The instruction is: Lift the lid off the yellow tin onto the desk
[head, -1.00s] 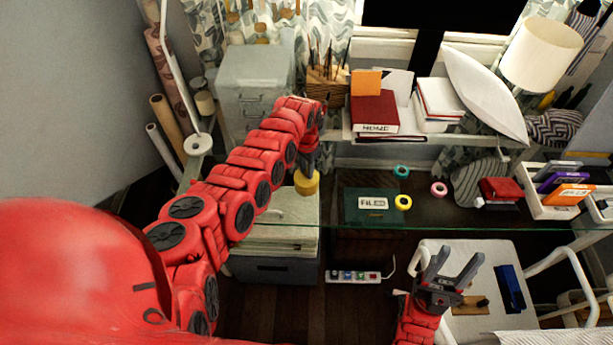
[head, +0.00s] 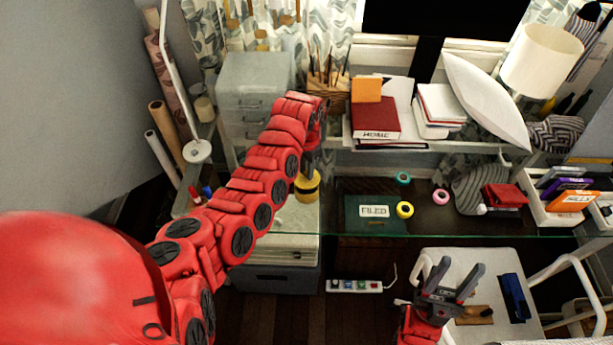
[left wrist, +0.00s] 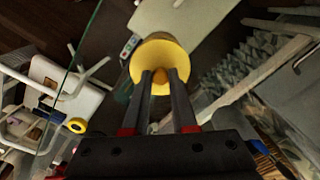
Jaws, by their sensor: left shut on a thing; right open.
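The yellow tin (head: 307,196) stands on the left part of the glass-topped desk (head: 280,217), below my left gripper (head: 311,172). Its round yellow lid (left wrist: 143,64) fills the middle of the left wrist view. There the two fingers of my left gripper (left wrist: 160,76) are shut on the small knob at the lid's centre. In the head view a dark band shows between the upper and lower yellow parts; I cannot tell if this is a gap. My right gripper (head: 457,268) is open and empty, above the white chair.
A green box marked FILED (head: 374,211) and several tape rolls (head: 405,210) lie right of the tin. A grey drawer unit (head: 253,90) and a brush block (head: 327,92) stand behind. A white chair (head: 470,258) stands in front. Dark desk top between tapes and box looks clear.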

